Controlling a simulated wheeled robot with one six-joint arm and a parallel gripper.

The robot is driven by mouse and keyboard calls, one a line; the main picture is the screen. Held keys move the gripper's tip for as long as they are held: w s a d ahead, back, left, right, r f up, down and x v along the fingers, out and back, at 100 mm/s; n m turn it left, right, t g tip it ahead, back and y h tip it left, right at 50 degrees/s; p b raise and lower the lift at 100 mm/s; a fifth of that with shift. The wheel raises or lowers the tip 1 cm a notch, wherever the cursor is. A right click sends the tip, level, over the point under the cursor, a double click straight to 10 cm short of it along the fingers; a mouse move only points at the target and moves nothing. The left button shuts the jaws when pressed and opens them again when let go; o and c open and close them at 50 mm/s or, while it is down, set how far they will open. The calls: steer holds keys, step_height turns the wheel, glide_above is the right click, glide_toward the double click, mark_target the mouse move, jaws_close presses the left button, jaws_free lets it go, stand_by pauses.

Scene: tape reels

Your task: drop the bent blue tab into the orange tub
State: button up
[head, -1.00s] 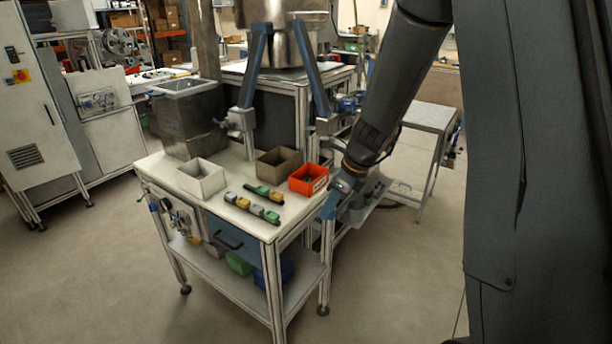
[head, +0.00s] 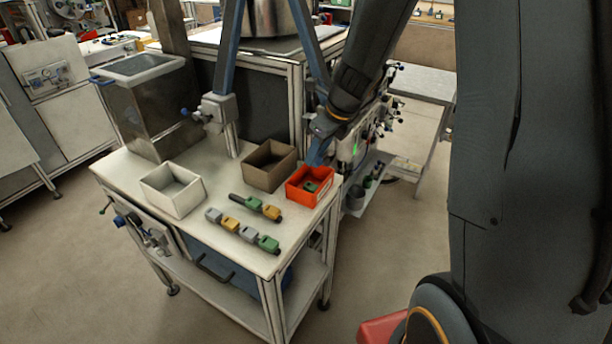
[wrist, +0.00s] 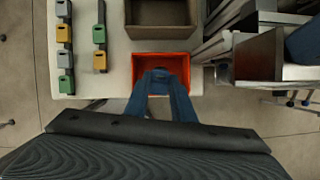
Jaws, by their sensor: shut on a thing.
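The orange tub (head: 302,198) stands at the right corner of the white table, with a small green piece (head: 311,187) inside. My gripper (head: 317,158) is at the back edge of the tub in the head view, pointing down. In the wrist view, my blue fingers (wrist: 160,76) are over the open orange tub (wrist: 138,62). They are closed together on the bent blue tab, which is hard to tell apart from the blue fingers.
Several grey, yellow and green blocks (head: 248,234) lie in two rows on the table (head: 215,240). Blue frame posts (head: 228,60) rise behind.

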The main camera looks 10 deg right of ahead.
steer(key=shift+w+f, duration=0.15)
steer(key=shift+f, duration=0.05)
step_height(320, 180, down, 6)
steer(key=b, duration=0.7)
steer(key=shift+r, duration=0.15)
steer(key=o, duration=1.1)
steer(key=shift+c, duration=0.2)
steer(key=shift+v, duration=3.95)
